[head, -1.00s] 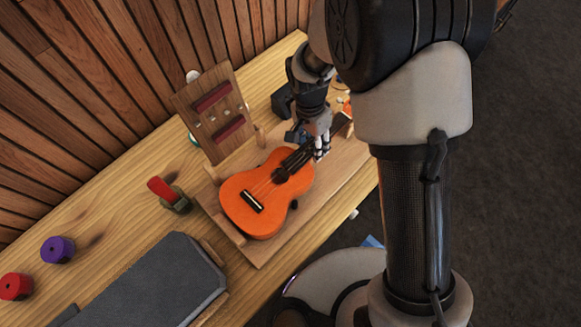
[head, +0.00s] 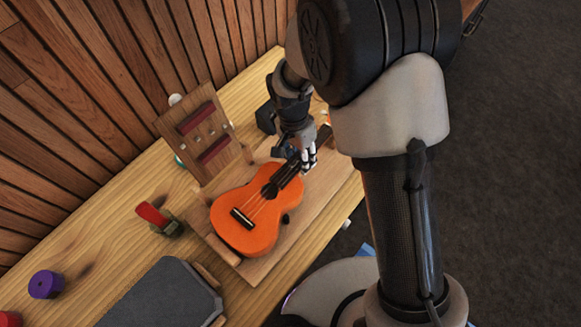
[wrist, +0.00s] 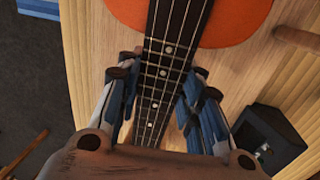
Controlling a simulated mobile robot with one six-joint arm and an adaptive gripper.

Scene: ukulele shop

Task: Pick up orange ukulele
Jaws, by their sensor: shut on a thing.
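The orange ukulele (head: 246,222) lies on a wooden board (head: 290,246) on the workbench, its dark neck pointing to the upper right. My gripper (head: 309,160) is at the neck, close to where it meets the body. In the wrist view, the dark fretboard (wrist: 170,60) runs between the two fingers of my gripper (wrist: 165,105), which are shut on the neck from both sides. The orange body (wrist: 235,20) shows at the top of that view. The far end of the neck is partly hidden by my wrist.
A wooden stand with red pads (head: 203,135) stands behind the ukulele. A red-handled tool (head: 157,217), a purple spool (head: 46,284) and a dark grey mat (head: 165,298) lie to the left. A black box (wrist: 268,138) is beside the gripper.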

